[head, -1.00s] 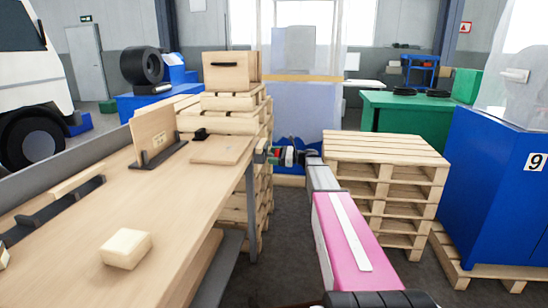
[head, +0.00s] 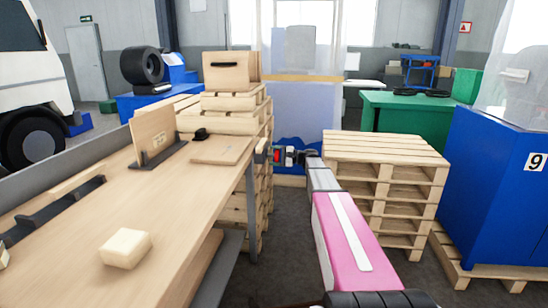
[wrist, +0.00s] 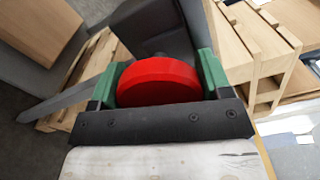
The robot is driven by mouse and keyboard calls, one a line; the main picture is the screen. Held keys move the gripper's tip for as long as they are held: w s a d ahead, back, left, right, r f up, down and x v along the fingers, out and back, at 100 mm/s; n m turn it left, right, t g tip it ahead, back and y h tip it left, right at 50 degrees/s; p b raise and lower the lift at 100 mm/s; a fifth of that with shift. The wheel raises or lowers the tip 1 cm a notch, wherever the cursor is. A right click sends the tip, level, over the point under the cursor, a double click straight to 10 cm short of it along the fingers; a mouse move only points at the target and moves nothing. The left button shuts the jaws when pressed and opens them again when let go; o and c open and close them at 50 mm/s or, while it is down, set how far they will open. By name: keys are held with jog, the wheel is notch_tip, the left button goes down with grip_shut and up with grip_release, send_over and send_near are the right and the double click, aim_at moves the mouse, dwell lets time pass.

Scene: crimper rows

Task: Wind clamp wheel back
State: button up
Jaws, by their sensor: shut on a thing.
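The red clamp wheel (wrist: 158,82) fills the space between the green-padded fingers of my gripper (wrist: 160,78) in the wrist view. My gripper is shut on the wheel's rim. In the head view my gripper (head: 284,157) is at the workbench's far right corner, with a little of the red wheel (head: 277,157) showing. The rest of the clamp is mostly hidden behind the wheel and gripper.
The wooden workbench (head: 150,215) runs along the left, with a pale block (head: 125,248), a flat board (head: 221,150) and an upright panel (head: 154,133) on it. Pallet stacks stand behind the bench and to the right (head: 385,150). A blue cabinet (head: 490,200) is at far right.

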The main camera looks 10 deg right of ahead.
jog(key=shift+n, duration=7.3)
jog(key=shift+f, duration=0.1)
jog(key=o, duration=0.9)
